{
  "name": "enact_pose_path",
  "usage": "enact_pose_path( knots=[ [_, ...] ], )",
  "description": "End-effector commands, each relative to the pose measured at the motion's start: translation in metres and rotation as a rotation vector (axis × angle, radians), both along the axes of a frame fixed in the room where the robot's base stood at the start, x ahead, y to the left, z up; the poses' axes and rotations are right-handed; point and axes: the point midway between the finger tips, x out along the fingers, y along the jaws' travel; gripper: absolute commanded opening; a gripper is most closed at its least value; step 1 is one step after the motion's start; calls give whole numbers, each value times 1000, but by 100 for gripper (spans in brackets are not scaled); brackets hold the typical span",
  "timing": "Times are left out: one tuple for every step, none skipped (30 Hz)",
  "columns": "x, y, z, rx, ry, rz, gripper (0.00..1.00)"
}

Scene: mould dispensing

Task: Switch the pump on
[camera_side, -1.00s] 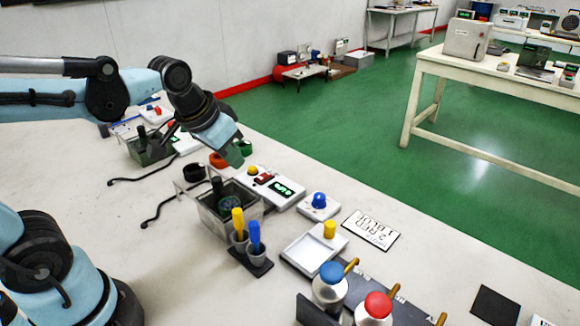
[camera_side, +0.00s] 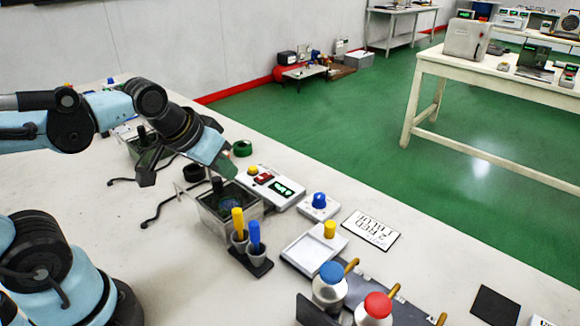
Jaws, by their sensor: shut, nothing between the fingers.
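A white control box (camera_side: 291,201) stands on the table, with a yellow button (camera_side: 253,170), a dark-and-red switch (camera_side: 265,178) and a lit green display (camera_side: 283,188). No label shows which device is the pump. A smaller white unit (camera_side: 319,210) with a blue knob (camera_side: 319,200) sits to its right. My gripper (camera_side: 227,172) is shut and empty. It points down at the left of the control box, near the yellow button and above the far edge of the metal tank (camera_side: 213,228). I cannot tell whether it touches anything.
Yellow and blue tools stand in a holder (camera_side: 260,268) in front of the tank. A green roll (camera_side: 242,148) lies behind the gripper. A white tray (camera_side: 300,254), a label card (camera_side: 371,229) and blue- and red-topped pots (camera_side: 374,307) fill the right.

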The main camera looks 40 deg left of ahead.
Motion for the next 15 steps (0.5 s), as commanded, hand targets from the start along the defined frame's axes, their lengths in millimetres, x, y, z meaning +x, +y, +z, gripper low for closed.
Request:
enact_pose_path(
  knots=[
    [7,2,6,-23,20,45,0],
    [10,4,9,-40,33,75,0],
    [15,6,13,-63,54,119,0],
    [20,8,16,-81,67,154,0],
    [23,9,19,-98,83,190,0],
    [29,12,22,-120,101,237,0],
    [33,13,25,-135,117,272,0],
    [37,15,27,-151,130,306,0],
    [43,17,30,-170,149,354,0],
    [47,19,32,-185,163,391,0],
    [51,21,33,-199,177,426,0],
    [57,24,35,-217,195,475,0],
    [61,26,37,-231,208,511,0],
    [65,28,38,-243,221,547,0],
    [71,31,39,-260,239,597,0]
  ],
)
